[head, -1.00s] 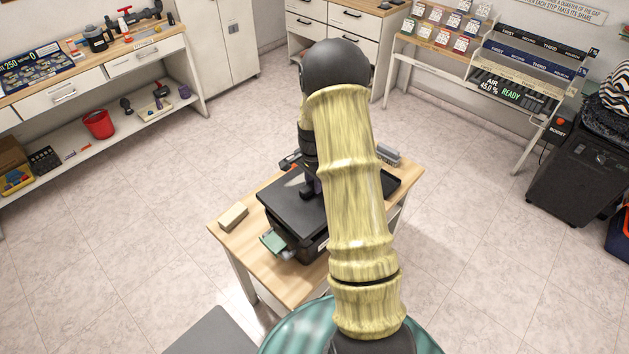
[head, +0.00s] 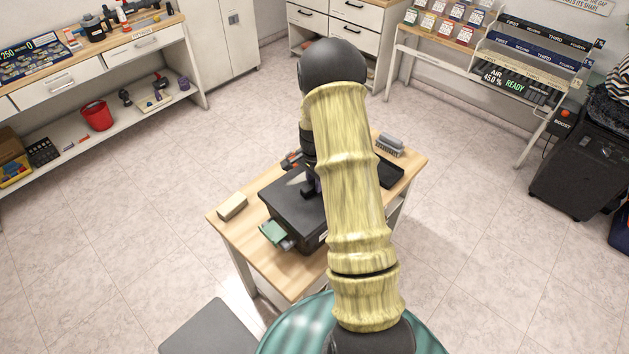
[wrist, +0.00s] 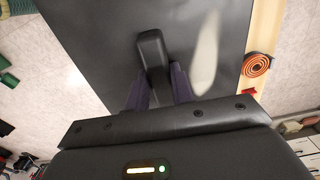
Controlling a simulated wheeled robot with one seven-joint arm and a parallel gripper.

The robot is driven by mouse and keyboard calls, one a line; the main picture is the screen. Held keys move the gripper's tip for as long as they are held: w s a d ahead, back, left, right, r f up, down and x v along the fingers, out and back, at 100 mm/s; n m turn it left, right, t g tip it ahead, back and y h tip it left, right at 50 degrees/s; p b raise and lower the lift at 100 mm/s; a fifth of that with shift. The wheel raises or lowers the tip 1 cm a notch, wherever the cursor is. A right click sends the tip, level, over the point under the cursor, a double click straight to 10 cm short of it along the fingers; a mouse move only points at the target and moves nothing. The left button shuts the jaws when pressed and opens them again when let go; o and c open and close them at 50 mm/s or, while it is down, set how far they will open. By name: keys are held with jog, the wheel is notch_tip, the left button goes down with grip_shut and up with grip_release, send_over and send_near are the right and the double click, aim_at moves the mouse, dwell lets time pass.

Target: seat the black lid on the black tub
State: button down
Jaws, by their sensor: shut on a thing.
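The black lid (head: 285,203) lies flat over the black tub (head: 305,243) on the small wooden table, and I see no clear gap between them on the front-left side. My gripper (head: 309,190) is shut on the lid's raised handle. In the wrist view, the lid (wrist: 95,45) fills the middle, and the fingers (wrist: 158,88) close on the black handle (wrist: 152,50). My arm hides the right part of the lid and tub, so I cannot tell whether the lid is fully seated there.
A green piece (head: 273,232) with a grey part sticks out at the tub's front left. A tan block (head: 232,207) lies at the table's left edge. A black tray (head: 391,174) and a grey brush (head: 390,145) are at the right. An orange coil (wrist: 257,65) lies beside the lid.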

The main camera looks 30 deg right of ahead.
jog(key=shift+w+f, duration=0.1)
jog(key=shift+w, duration=0.05)
jog(key=shift+f, duration=0.1)
jog(key=shift+d, duration=0.15)
jog(key=shift+a+f, duration=0.25)
jog(key=shift+a, duration=0.1)
jog(key=shift+b, duration=0.3)
jog(key=shift+s+d+f, duration=0.1)
jog(key=shift+s+d, duration=0.05)
jog(key=shift+s, duration=0.05)
jog(key=shift+f, duration=0.25)
jog(key=c, duration=1.1)
grip_release()
